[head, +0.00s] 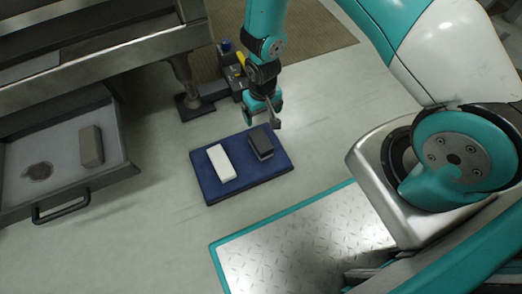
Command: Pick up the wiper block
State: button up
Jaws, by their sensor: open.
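A blue mat (240,188) lies on the floor and bears a white block (221,163) and a dark grey block (261,144). A grey-brown block (91,146) lies in the open metal tray (60,196) at the left, apart from a dark stain there. I cannot tell from looks alone which block is the wiper block. My gripper (262,118) is open and empty, pointing down. In the picture it is just above the dark grey block. I cannot tell its height over the block.
The tray has a dark handle (61,206) at its front. A metal bench (100,50) stands above it, with a leg (183,78) near my gripper. A dark device with yellow and blue parts (232,68) stands behind my gripper.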

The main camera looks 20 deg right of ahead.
aim_at(261, 140)
notch_tip(261, 140, down, 12)
jog(key=b, duration=0.7)
jog(key=shift+f, duration=0.2)
jog(key=f+b, duration=0.5)
jog(key=shift+a+f, duration=0.2)
jog(key=shift+a, duration=0.1)
jog(key=shift+r, duration=0.1)
jog(key=shift+c, duration=0.4)
jog(key=c, duration=1)
